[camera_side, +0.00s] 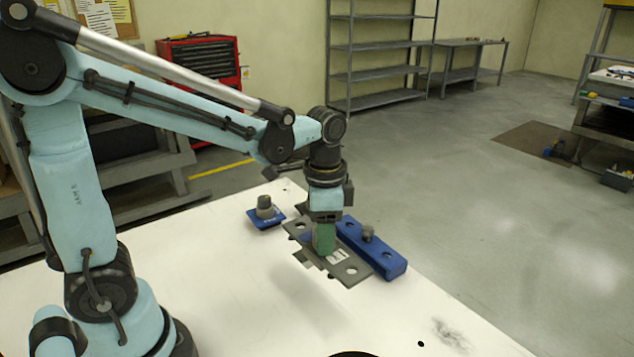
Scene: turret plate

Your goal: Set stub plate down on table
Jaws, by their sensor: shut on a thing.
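The stub plate (350,271) is a flat grey metal plate with round holes and a white label. It hangs roughly level beneath my gripper (323,240), near the far right part of the table (230,310). My gripper points down and is shut on a green part in the middle of the plate; the fingertips are mostly hidden. A soft shadow lies on the table below and left of the plate, and the plate looks a little above the surface. The exact gap is hard to tell.
A long blue block (392,262) with a grey knob (368,232) lies right beside the plate, partly behind it. A smaller blue base with a grey knob (265,207) stands to the left. The table's right edge is close behind the blue block. The table's front middle is clear.

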